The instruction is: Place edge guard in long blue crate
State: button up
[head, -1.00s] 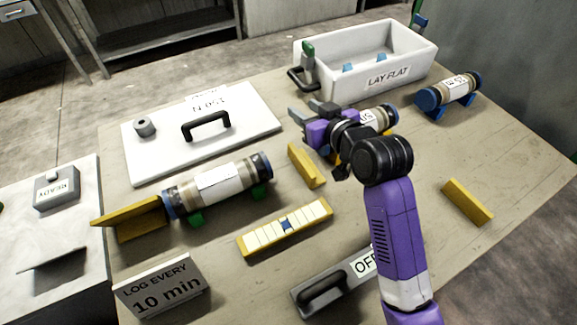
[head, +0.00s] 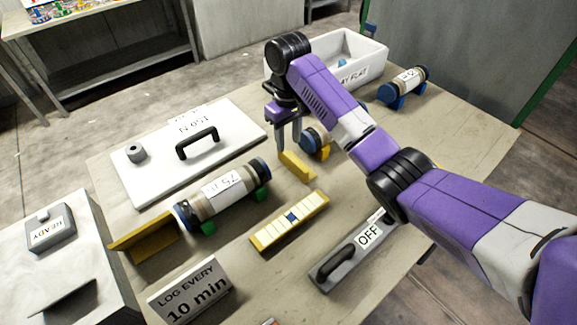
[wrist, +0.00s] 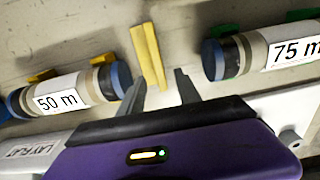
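A yellow angled edge guard (head: 297,167) lies on the table in the head view, left of the 50 m core (wrist: 62,101). In the wrist view this guard (wrist: 148,56) lies just beyond the gap between the fingertips. My gripper (head: 288,148) points down above the guard's far end, open and empty; its two fingers (wrist: 161,78) are spread apart. A second yellow guard (head: 150,240) stands at the left end of the 75 m core (head: 222,193). No blue crate shows; a long white crate (head: 357,76) labelled LAY FLAT, with blue pieces inside, stands at the back, partly hidden by my arm.
A white lid (head: 160,165) with a black handle lies at left. A yellow ruled strip (head: 289,222), a grey OFF block (head: 345,258) and a LOG EVERY 10 min sign (head: 190,292) lie nearer. Another core (head: 405,87) rests on blue cradles at back right.

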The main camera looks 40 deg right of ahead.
aim_at(289, 155)
notch_tip(289, 155, down, 7)
jog(key=shift+d+f+p, duration=0.1)
jog(key=shift+f+p, duration=0.1)
jog(key=shift+p, duration=0.55)
jog(key=shift+w, duration=0.1)
grip_shut()
